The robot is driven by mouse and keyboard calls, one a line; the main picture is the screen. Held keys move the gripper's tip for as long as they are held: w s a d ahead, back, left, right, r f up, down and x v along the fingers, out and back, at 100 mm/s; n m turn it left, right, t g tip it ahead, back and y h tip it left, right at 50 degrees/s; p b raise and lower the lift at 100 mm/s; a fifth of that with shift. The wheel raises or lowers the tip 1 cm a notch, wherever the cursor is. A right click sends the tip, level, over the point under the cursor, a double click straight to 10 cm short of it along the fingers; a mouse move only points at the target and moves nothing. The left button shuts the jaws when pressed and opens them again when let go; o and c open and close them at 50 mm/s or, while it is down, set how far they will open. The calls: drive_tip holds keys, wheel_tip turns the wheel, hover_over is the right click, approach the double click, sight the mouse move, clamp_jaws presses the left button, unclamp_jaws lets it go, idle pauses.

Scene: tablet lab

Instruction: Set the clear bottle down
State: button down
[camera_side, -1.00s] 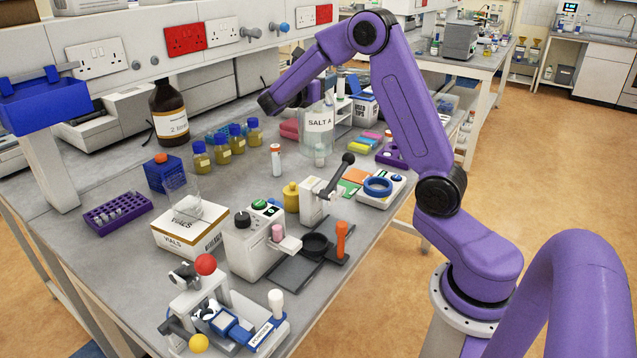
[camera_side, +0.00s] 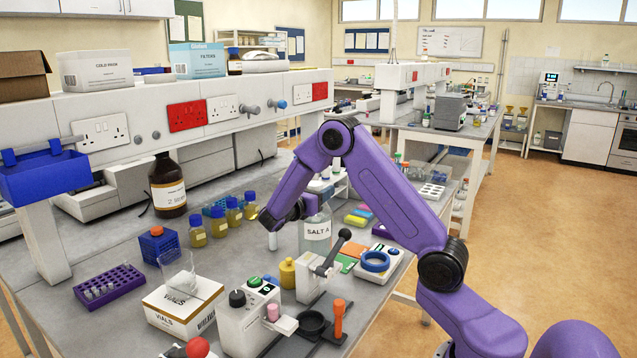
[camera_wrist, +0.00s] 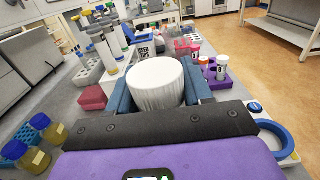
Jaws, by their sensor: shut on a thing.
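The clear bottle, labelled SALT A (camera_side: 317,236), stands upright near the middle of the bench in the side view. Its foot is partly behind a grey lever device, so I cannot tell whether it touches the bench. In the wrist view its white ribbed cap (camera_wrist: 157,78) sits between the blue fingers of my gripper (camera_wrist: 160,88), which is shut on it.
Yellow bottles with blue caps (camera_side: 233,212) and a tube with an orange cap (camera_wrist: 196,50) stand nearby. The lever device (camera_side: 318,275) and a blue ring on a white base (camera_side: 376,262) are in front. A pink block (camera_wrist: 92,97) lies left of the cap in the wrist view.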

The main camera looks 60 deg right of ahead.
drive_tip(key=shift+f, duration=0.5)
drive_tip(key=shift+c, duration=2.3)
unclamp_jaws()
drive_tip(key=shift+f, duration=0.1)
drive_tip(key=shift+r, duration=0.3)
drive_tip(key=shift+a+r, duration=0.2)
drive_tip(key=shift+a, duration=0.05)
drive_tip(key=a, duration=1.2)
drive_tip(key=s+a+f+m+y, duration=0.1)
drive_tip(key=s+a+y, duration=0.2)
drive_tip(key=s, duration=0.2)
drive_tip(key=s+a+f+m+y, duration=0.1)
drive_tip(key=s+a+y, duration=0.2)
drive_tip(key=s+a, duration=0.1)
drive_tip(key=s+a+f+m+t+y, duration=0.1)
drive_tip(key=s+a+y, duration=0.3)
drive_tip(key=s, duration=0.2)
drive_tip(key=shift+s, duration=0.4)
drive_tip(key=s+a+m+y, duration=0.1)
drive_tip(key=s+a+y, duration=0.3)
drive_tip(key=s, duration=0.4)
drive_tip(key=s+a+m+y, duration=0.1)
drive_tip(key=s+a+y, duration=0.2)
drive_tip(key=s, duration=0.5)
drive_tip(key=shift+s+a+f+g+y, duration=0.2)
drive_tip(key=shift+a+f+g+y, duration=0.2)
drive_tip(key=shift+y, duration=0.3)
